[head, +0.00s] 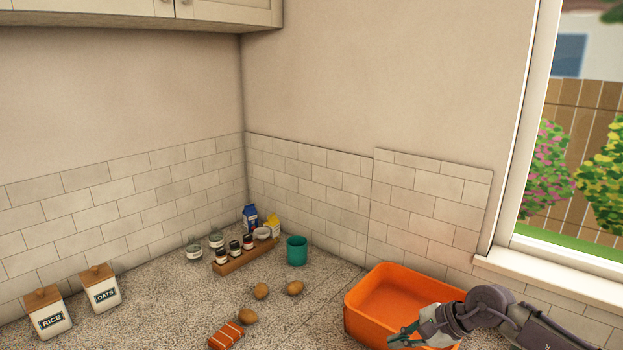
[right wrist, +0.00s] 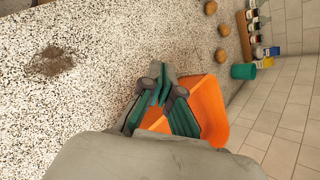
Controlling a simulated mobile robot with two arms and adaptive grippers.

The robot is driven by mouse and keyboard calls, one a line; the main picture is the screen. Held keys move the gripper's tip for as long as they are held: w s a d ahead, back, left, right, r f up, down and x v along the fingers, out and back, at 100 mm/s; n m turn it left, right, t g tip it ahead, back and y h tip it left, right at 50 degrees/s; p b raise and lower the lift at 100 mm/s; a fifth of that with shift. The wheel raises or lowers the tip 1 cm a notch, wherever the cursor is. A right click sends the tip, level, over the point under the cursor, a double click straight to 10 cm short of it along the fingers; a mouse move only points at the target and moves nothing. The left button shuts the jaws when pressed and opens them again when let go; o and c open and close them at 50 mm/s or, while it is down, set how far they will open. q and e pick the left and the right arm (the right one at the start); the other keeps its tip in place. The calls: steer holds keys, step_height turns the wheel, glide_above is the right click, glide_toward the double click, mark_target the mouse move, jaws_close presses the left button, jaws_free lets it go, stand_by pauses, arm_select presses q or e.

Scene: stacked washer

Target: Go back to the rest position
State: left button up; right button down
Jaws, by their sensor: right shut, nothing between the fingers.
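My right gripper (head: 400,336) is at the lower right of the head view, over the front left part of an orange bin (head: 365,312). Its arm comes in from the right across the bin's front. In the right wrist view my right gripper (right wrist: 160,92) is shut and empty, with the orange bin (right wrist: 210,108) behind and below its fingers. The part of the bin I can see inside looks empty. My left gripper is not in view.
Several potatoes (head: 261,291), an orange packet (head: 227,335) and a green cup (head: 297,250) stand left of the bin. A wooden spice rack (head: 245,257) is near the corner. Canisters (head: 48,312) are at far left. A window sill (head: 550,275) is at right.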

steer(key=s+a+r+m+t+y, duration=0.4)
steer(key=a+r+m+t+y, duration=0.45)
steer(key=a+m, duration=0.7)
steer(key=s+d+f+m+h, duration=0.55)
steer(key=d+m+h, duration=0.25)
steer(key=m, duration=0.8)
steer(key=s+d+f+m+h, duration=0.4)
steer(key=d+f+m+h, duration=0.4)
steer(key=m, duration=0.7)
steer(key=s+d+f+m+g, duration=0.1)
steer(key=s+f+m+g, duration=0.3)
steer(key=s, duration=0.6)
steer(key=s+d+f+m+g, duration=0.1)
steer(key=s+f+m+g, duration=0.3)
steer(key=s, duration=0.5)
step_height(320, 180, down, 31)
steer(key=s+g+b, duration=0.2)
steer(key=b, duration=0.4)
steer(key=s+d+f+b, duration=0.1)
steer(key=s+f+b, duration=0.1)
steer(key=s+f, duration=0.6)
steer(key=s+d+f+g+b, duration=0.1)
steer(key=s+f+b, duration=0.2)
steer(key=s+f, duration=0.5)
step_height(320, 180, down, 6)
steer(key=shift+s+d, duration=0.3)
steer(key=shift+s, duration=0.1)
